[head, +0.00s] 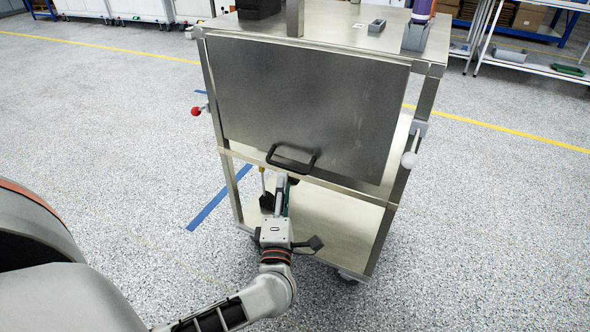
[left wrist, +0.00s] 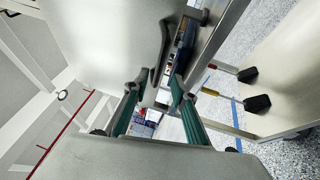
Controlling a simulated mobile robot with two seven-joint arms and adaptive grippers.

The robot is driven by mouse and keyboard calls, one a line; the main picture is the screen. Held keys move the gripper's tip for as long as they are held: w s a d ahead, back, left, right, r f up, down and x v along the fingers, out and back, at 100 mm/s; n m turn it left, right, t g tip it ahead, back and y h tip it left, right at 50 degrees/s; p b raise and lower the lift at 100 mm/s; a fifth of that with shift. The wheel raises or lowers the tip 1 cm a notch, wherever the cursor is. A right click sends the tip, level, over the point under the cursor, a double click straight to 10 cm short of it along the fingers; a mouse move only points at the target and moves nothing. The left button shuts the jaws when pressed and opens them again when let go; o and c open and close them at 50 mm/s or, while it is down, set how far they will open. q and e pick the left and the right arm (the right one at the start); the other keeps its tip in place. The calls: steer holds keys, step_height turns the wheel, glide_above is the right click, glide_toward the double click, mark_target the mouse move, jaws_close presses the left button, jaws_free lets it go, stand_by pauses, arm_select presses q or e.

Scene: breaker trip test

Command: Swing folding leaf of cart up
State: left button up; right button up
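The cart's folding leaf (head: 305,100) is a grey metal panel hanging down flat against the front of the cart (head: 330,35). A black bar handle (head: 291,160) sits near its lower edge. My left gripper (head: 282,184) is just below the handle, pointing up at it. In the left wrist view the leaf (left wrist: 110,40) fills the top, and the gripper's two green-padded fingers (left wrist: 154,98) stand apart. The dark handle (left wrist: 154,77) shows near the fingertips, with no clear grip on it. My right gripper is in neither view.
A red knob (head: 196,111) sticks out at the cart's left side and a pale knob (head: 409,160) at its right. A purple-and-orange item (head: 422,10) stands on the top. The lower shelf (head: 335,220) is below the leaf. Floor around the cart is clear.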

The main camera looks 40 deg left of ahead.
mark_target(285, 165)
arm_select(q)
steer(key=b+x, duration=0.1)
steer(key=x, duration=0.5)
steer(key=shift+w+a+r, duration=0.15)
steer(key=shift+w+a, duration=0.05)
steer(key=shift+w, duration=0.15)
jaws_close()
